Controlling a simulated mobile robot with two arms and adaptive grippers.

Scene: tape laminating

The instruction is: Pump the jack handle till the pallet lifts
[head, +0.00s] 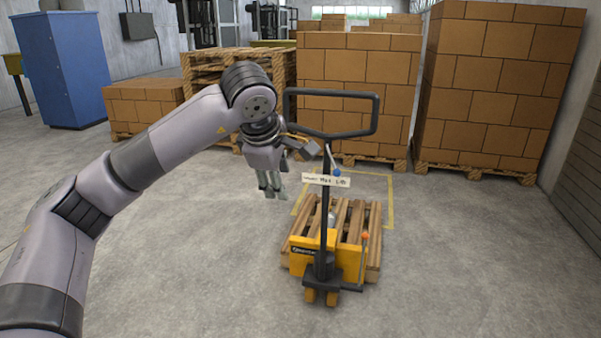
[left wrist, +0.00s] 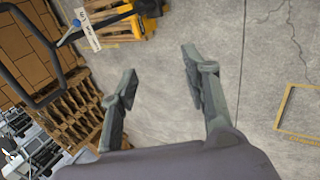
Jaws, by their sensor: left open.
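The black jack handle (head: 340,94) is a wide loop on a shaft that stands about upright. Its loop also shows at the left of the left wrist view (left wrist: 14,83). The yellow pallet jack (head: 304,262) stands at the wooden pallet (head: 355,217). I cannot tell whether the pallet is clear of the floor. My left gripper (head: 270,190) is open and empty, to the left of the handle shaft and lower than the loop. In the left wrist view, the gap between its fingers (left wrist: 158,70) shows bare floor, apart from the handle.
A white label (head: 326,180) hangs at the shaft. A yellow floor outline (head: 391,200) lies around the pallet. Carton stacks (head: 358,70) on pallets and a blue cabinet (head: 62,70) stand behind. The concrete floor (head: 460,260) at the right is clear.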

